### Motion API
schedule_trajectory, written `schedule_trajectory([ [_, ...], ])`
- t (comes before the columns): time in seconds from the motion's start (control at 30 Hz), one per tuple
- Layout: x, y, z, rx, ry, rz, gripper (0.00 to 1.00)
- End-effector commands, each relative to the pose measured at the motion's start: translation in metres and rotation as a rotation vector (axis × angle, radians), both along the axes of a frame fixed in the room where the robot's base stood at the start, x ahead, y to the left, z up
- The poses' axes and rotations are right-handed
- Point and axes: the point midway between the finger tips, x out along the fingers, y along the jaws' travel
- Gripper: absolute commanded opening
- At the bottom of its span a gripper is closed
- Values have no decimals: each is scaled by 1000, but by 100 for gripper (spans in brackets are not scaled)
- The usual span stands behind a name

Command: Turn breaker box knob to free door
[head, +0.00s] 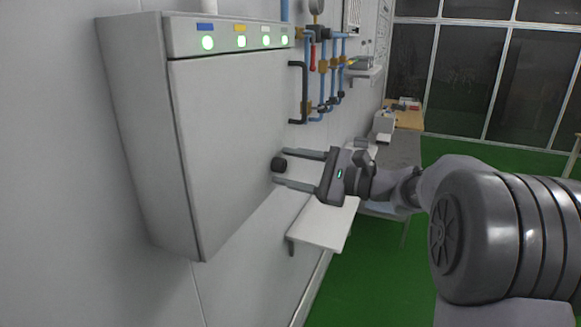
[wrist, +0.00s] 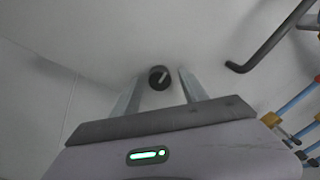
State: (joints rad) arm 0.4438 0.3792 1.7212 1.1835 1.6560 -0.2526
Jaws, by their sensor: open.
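The breaker box (head: 225,140) is a light grey cabinet on the wall at the left of the head view, and its door looks closed. Its black round knob (head: 279,164) sits near the door's right edge. In the wrist view the knob (wrist: 159,77) shows a pale pointer line, tilted to the upper right. My gripper (head: 300,168) is open, with its fingers pointing at the door. In the wrist view the fingers (wrist: 158,88) lie either side of the knob, with gaps showing. I cannot tell whether the tips reach the door.
A strip with several lit green lights (head: 238,41) runs along the box's top. A black bent handle (head: 300,92) and blue pipes (head: 325,75) are to the right of the box. A white shelf (head: 318,222) juts out below my gripper. Green floor (head: 370,270) is open at the lower middle.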

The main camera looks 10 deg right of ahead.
Motion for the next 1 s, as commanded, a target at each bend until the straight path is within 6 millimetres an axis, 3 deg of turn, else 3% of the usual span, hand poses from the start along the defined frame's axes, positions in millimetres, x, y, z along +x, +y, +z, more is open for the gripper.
schedule_trajectory([
  [0.17,0,0,0,0,0,0,52],
  [0.47,0,0,0,-1,-1,0,0],
  [1.0,0,0,4,100,138,1,0],
])
